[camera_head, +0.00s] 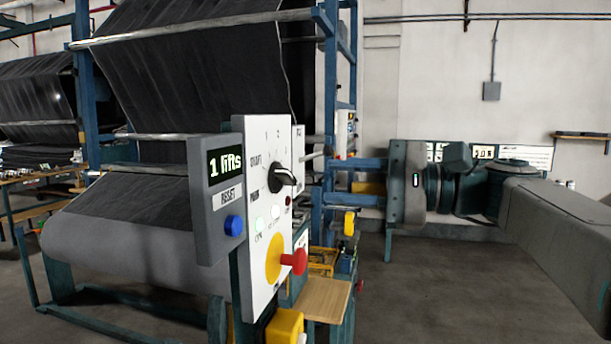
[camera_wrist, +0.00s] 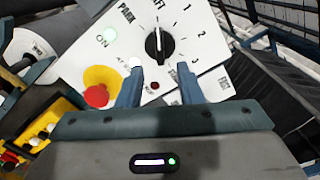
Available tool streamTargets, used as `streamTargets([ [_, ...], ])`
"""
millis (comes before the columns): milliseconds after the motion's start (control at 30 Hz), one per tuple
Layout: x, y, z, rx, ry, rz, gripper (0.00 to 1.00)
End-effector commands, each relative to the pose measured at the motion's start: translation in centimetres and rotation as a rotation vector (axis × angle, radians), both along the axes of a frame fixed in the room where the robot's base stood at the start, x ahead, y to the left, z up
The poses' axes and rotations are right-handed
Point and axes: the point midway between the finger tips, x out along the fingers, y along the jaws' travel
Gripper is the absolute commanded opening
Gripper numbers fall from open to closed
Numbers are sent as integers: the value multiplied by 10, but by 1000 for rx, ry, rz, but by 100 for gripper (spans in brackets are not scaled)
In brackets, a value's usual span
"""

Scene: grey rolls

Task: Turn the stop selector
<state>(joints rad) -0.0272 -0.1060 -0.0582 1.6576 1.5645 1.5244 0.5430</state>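The stop selector is a black knob (camera_head: 283,178) on the white face of a control panel (camera_head: 262,135). It also shows in the wrist view (camera_wrist: 158,45), where its white mark points up, toward a label ending in "FT". PARK lies left of that label and numbers 1, 2, 3 run down the right. My gripper (camera_head: 328,182) is right of the panel in the head view, level with the knob. In the wrist view my gripper (camera_wrist: 159,78) is open and empty, its two fingertips just below the knob and apart from it.
A red mushroom button on a yellow disc (camera_head: 280,261) sits below the knob. A grey display box (camera_head: 218,195) reading "1 lifts" with a blue RESET button adjoins the panel. A large grey roll (camera_head: 130,240) and blue frame stand behind. Floor at right is clear.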

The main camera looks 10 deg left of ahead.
Motion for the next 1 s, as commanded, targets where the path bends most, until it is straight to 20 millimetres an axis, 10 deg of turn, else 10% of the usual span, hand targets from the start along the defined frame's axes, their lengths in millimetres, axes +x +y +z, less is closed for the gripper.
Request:
streamTargets([
  [300, 4, 51, 1, -1, 0, 2, 33],
  [733, 5, 60, 0, 0, 0, -1, 33],
  [867, 5, 60, 0, 0, 0, -1, 0],
  [1000, 5, 60, 0, -1, -1, -1, 0],
])
